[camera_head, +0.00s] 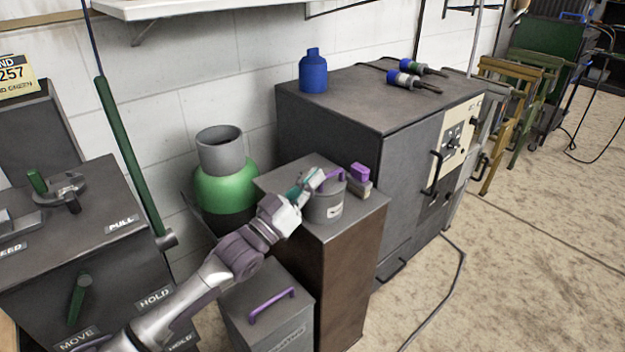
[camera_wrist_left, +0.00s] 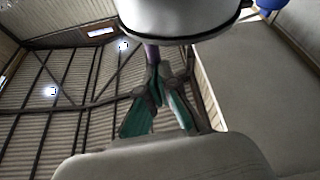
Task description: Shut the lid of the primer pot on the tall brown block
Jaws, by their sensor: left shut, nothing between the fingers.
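The primer pot (camera_head: 327,208) is a grey round pot with a pale label, standing upright on the tall brown block (camera_head: 350,268). A purple handle (camera_head: 337,174) shows at the top of the pot. My left gripper (camera_head: 313,178), with teal fingers, is shut and empty at the pot's upper left rim. It partly covers the lid, so I cannot tell how far the lid is open or whether the fingers touch it. My right gripper is out of view.
A green cylinder (camera_head: 226,187) stands left of the block. A grey cabinet (camera_head: 345,120) with a blue bottle (camera_head: 313,72) stands behind. A grey bin (camera_head: 268,308) with a purple handle sits below.

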